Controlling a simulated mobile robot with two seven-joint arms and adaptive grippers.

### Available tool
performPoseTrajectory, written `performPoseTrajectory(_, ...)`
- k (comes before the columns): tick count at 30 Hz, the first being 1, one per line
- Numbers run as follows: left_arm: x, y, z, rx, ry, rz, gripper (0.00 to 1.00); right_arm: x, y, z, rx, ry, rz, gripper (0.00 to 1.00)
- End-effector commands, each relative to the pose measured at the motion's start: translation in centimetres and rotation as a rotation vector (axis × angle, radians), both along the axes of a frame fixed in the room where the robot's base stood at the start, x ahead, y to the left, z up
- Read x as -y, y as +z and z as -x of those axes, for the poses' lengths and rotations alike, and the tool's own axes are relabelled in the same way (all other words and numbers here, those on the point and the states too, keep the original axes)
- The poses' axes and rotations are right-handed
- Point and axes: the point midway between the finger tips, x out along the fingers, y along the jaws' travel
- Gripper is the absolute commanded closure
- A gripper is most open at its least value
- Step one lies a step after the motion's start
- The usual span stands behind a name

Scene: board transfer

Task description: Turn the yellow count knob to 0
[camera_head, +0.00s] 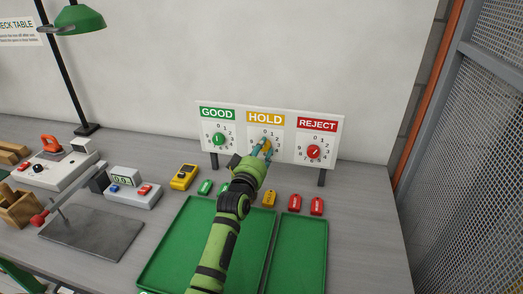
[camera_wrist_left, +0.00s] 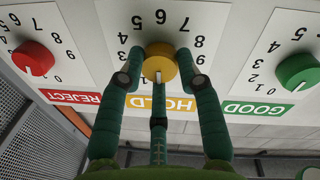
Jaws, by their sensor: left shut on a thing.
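The yellow count knob (camera_wrist_left: 160,62) sits on the middle dial, above the HOLD label in the inverted left wrist view. My left gripper (camera_wrist_left: 160,68) is shut on it, its teal fingers around the knob's sides and front. The knob's white mark points toward the HOLD label (camera_wrist_left: 173,104). The fingers cover the numbers nearest the mark, so I cannot read which one it meets. In the head view, my left gripper (camera_head: 264,148) reaches the HOLD dial card (camera_head: 279,132) and covers much of it. My right gripper is not in view.
The green GOOD knob (camera_head: 218,139) and red REJECT knob (camera_head: 314,152) flank the middle dial on the same board. Green trays (camera_head: 298,262) lie in front, with small coloured tags behind them. A mesh partition (camera_head: 490,150) stands at the right.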

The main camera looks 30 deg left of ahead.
Motion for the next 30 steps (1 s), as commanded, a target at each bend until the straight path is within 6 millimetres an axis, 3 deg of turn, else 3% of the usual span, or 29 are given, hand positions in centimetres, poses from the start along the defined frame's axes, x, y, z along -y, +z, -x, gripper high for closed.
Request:
performPoseTrajectory(1, -0.2, 0.8, -0.1, 0.018, 0.004, -0.001, 0.97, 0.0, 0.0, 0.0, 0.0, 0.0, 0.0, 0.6)
performPoseTrajectory(10, -0.2, 0.9, -0.1, 0.02, 0.005, -0.001, 0.97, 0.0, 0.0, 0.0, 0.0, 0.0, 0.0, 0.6)
performPoseTrajectory(11, -0.2, 0.9, -0.1, 0.021, 0.004, -0.001, 0.57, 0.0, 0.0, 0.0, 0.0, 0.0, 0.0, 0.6)
performPoseTrajectory(12, -0.2, 0.9, -0.1, 0.021, 0.004, -0.001, 0.41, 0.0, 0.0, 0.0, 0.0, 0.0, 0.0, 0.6)
performPoseTrajectory(23, 0.0, 0.3, 0.1, 0.007, 0.001, 0.001, 0.41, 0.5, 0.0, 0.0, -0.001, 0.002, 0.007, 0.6)
performPoseTrajectory(30, 0.4, 0.0, 2.9, 0.006, 0.002, 0.001, 0.41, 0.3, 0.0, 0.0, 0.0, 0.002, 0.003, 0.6)
